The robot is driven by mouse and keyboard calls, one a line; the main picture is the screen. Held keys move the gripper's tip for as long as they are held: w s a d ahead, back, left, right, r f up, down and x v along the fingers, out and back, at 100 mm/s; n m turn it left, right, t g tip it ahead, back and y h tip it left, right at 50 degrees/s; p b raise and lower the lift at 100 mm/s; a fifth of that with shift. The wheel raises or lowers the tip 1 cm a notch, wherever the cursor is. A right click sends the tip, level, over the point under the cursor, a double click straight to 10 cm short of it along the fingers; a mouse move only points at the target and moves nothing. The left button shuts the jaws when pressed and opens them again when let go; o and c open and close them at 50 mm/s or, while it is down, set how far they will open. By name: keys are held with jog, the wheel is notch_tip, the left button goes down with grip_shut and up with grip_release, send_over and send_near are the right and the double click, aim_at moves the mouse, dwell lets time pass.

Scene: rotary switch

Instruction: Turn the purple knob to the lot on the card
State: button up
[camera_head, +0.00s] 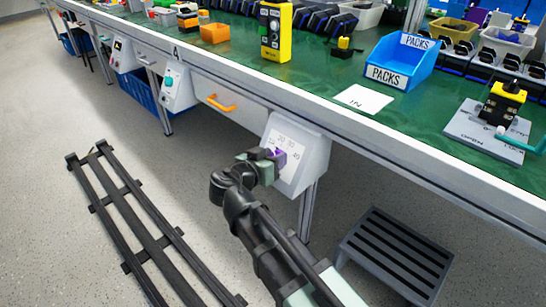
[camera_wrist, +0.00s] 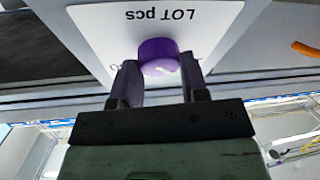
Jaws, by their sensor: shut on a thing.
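The purple knob (camera_head: 281,159) sits on a white dial plate (camera_head: 291,176) on a grey box at the bench's front edge. The plate carries small numbers, among them what looks like 20, 30 and 40. My gripper (camera_head: 268,158) reaches the knob from the front and is shut on it. In the wrist view the knob (camera_wrist: 158,54) is between the two fingers of my gripper (camera_wrist: 158,76). "LOT pcs" reads upside down on the plate (camera_wrist: 220,12). A pale mark shows on the knob's face. My fingers hide part of the scale. I cannot make out a lot number on any card.
A white sheet (camera_head: 363,99) marked "IN" lies on the green bench top beside a blue PACKS bin (camera_head: 397,62). An orange-handled drawer (camera_head: 221,104) is left of the dial box. A grey slatted step (camera_head: 395,255) stands on the floor at the right.

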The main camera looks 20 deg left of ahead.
jog(key=shift+n+y, duration=0.6)
jog(key=shift+n, duration=0.9)
jog(key=o, duration=0.9)
jog(key=shift+s, duration=0.1)
jog(key=p+v, duration=0.3)
jog(key=v, duration=0.7)
jog(key=shift+s+a, duration=0.2)
jog(key=shift+s, duration=0.1)
